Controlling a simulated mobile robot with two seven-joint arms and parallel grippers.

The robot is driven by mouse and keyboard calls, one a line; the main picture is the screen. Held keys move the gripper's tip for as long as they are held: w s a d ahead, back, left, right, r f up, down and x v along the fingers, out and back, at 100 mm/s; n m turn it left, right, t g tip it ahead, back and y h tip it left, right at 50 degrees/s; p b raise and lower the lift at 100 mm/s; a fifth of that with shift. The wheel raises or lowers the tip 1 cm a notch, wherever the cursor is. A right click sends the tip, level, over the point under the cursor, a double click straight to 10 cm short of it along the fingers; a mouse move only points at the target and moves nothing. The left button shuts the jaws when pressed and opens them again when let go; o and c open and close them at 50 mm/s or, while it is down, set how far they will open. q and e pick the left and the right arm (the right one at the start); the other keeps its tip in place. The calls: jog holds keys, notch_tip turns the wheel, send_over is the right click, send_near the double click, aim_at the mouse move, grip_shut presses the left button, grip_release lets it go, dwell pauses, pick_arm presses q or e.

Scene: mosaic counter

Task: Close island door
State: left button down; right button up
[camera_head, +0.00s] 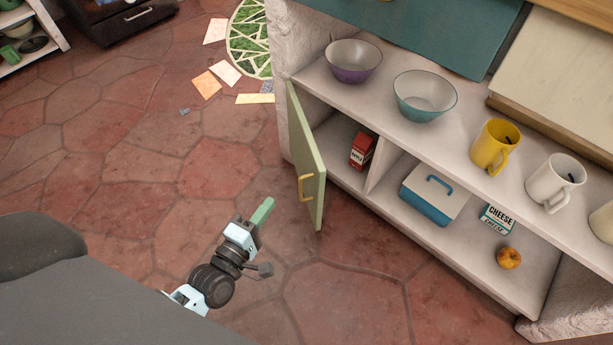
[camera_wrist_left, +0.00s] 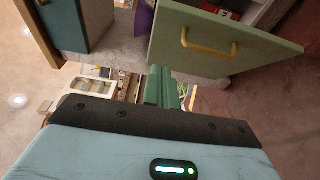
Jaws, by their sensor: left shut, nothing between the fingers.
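The island door (camera_head: 308,160) is a pale green panel with a yellow handle (camera_head: 305,187). It stands open, swung out from the left end of the island's lower shelf. My left gripper (camera_head: 263,212) has green fingers and is shut and empty, apart from the door, on its outer, handle side. In the left wrist view the door (camera_wrist_left: 215,45) and its handle (camera_wrist_left: 208,46) show above and to the right of the shut fingers (camera_wrist_left: 160,88). My right gripper is in neither view.
The island (camera_head: 390,105) holds a purple bowl (camera_head: 353,62), a teal bowl (camera_head: 425,97) and mugs (camera_head: 495,147) on top. Below are a red carton (camera_head: 361,152), a blue-white box (camera_head: 432,192), a cheese box (camera_head: 496,219) and an apple (camera_head: 508,258).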

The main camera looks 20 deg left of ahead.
pick_arm(q)
jog(key=shift+w, duration=0.1)
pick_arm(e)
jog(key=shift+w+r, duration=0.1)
pick_arm(q)
jog(key=b, duration=0.3)
send_near(313, 161)
jog(key=w+a, duration=0.2)
jog(key=w, duration=0.2)
jog(key=shift+w+d, duration=0.35)
jog(key=shift+d, duration=0.2)
jog(key=shift+w+d, duration=0.35)
jog(key=shift+d, duration=0.2)
jog(key=shift+w+d, duration=0.2)
jog(key=shift+d, duration=0.05)
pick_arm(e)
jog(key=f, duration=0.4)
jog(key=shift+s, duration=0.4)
pick_arm(q)
jog(key=shift+d, duration=0.1)
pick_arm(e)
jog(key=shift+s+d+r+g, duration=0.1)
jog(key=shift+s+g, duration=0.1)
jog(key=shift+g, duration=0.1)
